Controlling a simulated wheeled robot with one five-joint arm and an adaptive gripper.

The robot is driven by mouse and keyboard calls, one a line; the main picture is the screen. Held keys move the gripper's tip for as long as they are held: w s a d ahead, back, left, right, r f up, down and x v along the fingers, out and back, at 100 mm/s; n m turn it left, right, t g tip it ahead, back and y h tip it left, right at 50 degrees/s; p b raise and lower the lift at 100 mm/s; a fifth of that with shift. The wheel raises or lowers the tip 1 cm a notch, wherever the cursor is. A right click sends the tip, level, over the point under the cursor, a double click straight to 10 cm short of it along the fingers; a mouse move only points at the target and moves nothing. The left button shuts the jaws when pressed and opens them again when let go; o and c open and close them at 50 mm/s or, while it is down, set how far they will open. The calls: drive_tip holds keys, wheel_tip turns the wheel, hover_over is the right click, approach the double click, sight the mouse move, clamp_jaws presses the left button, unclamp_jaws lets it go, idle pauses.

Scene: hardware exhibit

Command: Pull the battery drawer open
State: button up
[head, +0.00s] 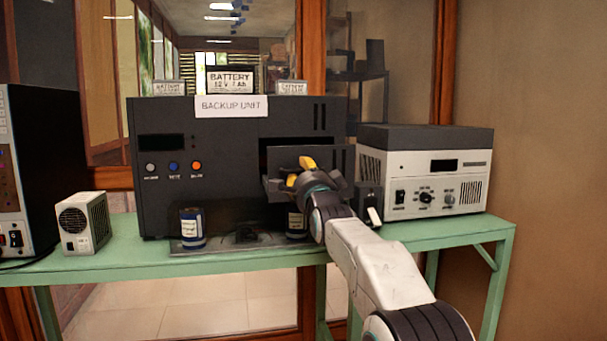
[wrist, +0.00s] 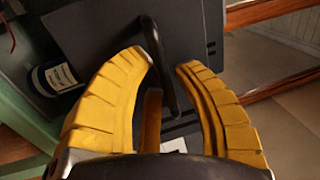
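The battery drawer (head: 280,187) is in the dark backup unit (head: 228,145), at its lower right. Its front stands out a little from the unit, with a dark gap above it, so it looks partly open. My gripper (head: 300,172) is at the drawer front and hides part of it. In the wrist view a black bar handle (wrist: 160,65) runs between the two yellow fingers of my gripper (wrist: 167,62). The fingers are apart, one on each side of the handle. The left fingertip is very near the handle; I cannot tell if it touches.
The unit stands on a green bench (head: 120,258). A blue-labelled can (head: 192,228) stands before it, left of my arm. A light grey instrument (head: 425,175) is close on the right and a small vented box (head: 84,223) on the left. Batteries (head: 230,80) sit on top.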

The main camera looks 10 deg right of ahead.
drive_tip(key=shift+o, duration=1.4)
drive_tip(key=shift+s, duration=0.1)
drive_tip(key=s+f, duration=0.2)
drive_tip(key=s, duration=0.9)
drive_tip(key=shift+s, duration=0.35)
